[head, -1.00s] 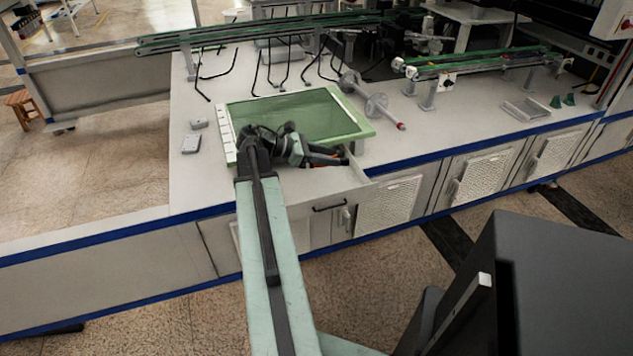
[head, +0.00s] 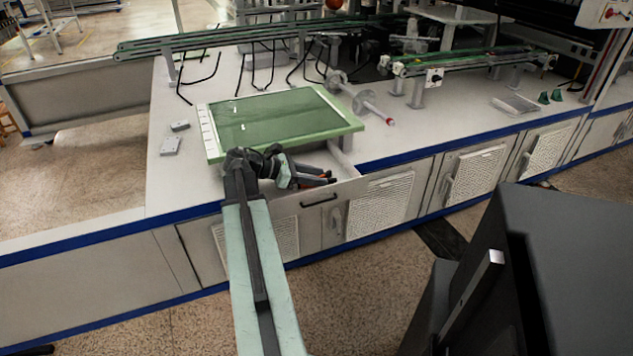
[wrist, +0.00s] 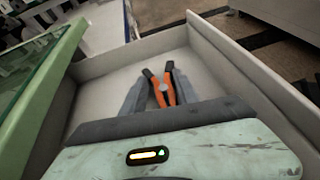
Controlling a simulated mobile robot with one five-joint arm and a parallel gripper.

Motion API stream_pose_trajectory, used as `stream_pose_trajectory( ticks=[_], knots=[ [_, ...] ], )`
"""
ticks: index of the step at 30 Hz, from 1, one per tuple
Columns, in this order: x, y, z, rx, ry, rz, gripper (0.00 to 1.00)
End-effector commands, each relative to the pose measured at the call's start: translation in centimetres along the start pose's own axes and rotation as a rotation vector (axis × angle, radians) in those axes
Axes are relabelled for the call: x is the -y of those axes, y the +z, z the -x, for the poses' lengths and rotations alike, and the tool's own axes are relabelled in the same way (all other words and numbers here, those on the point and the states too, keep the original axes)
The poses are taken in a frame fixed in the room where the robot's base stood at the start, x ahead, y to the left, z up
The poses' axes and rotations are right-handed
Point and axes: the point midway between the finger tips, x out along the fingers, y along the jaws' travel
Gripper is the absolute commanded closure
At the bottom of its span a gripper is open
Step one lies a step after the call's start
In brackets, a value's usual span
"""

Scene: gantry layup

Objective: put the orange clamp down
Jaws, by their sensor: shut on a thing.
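The orange clamp (wrist: 160,88) has orange handles with dark tips and lies between my gripper's two grey fingers in the wrist view. My gripper (head: 318,174) is shut on it. In the head view the clamp (head: 313,182) shows only as a small bit of orange and black. In the wrist view my gripper (wrist: 160,96) is over an open, pale drawer (wrist: 120,75), whose floor shows empty beyond the fingers. I cannot tell whether the clamp touches the drawer floor. The drawer front (head: 345,190) has a dark handle.
A green-framed glass panel (head: 275,118) lies on the bench just behind the drawer. A metal shaft with discs (head: 358,98) is to its right. Small grey blocks (head: 170,145) lie at the left. The drawer's raised side wall (wrist: 245,75) stands right of the fingers.

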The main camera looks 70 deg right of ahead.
Motion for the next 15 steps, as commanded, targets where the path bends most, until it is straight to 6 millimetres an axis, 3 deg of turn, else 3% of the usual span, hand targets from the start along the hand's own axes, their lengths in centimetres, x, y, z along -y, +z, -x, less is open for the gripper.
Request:
stream_pose_trajectory(
  ticks=[2,3,5,15],
  knots=[
    [0.01,-0.22,-0.11,0.0,0.0,0.0,1.0],
    [0.01,-0.18,-0.1,0.0,0.0,0.0,0.58],
    [0.01,-0.12,-0.09,0.0,0.0,0.0,0.42],
    [0.02,0.14,-0.03,0.0,-0.001,-0.001,0.41]
  ],
)
